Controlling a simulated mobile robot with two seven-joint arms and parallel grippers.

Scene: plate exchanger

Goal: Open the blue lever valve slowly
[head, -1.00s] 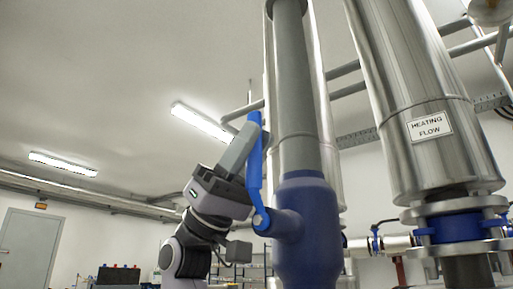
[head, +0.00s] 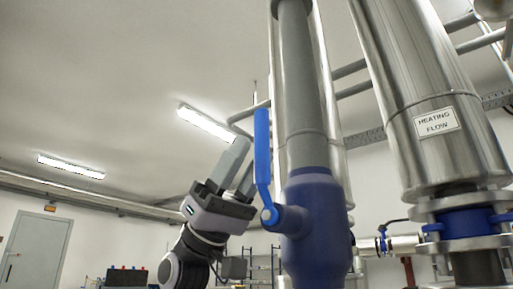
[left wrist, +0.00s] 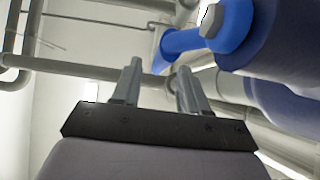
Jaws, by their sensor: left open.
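The blue lever (head: 262,148) stands nearly upright beside the vertical pipe. Its lower end bends to a pivot bolt on the side stub of the blue valve body (head: 318,225). In the left wrist view the lever (left wrist: 188,41) runs from the bolt at the upper right toward the left, beyond the fingertips. My left gripper (head: 245,158) is open, with two grey fingers pointing up just left of the lever. In the left wrist view there is nothing between the fingertips (left wrist: 158,72). Whether a finger touches the lever cannot be told. My right gripper is not in view.
A grey vertical pipe (head: 301,100) rises from the valve. A large metal pipe labelled "HEATING FLOW" (head: 437,121) stands to the right, above a blue flanged fitting (head: 466,222). Horizontal pipes pass behind. The space left of my gripper is open, with a door (head: 38,250) far off.

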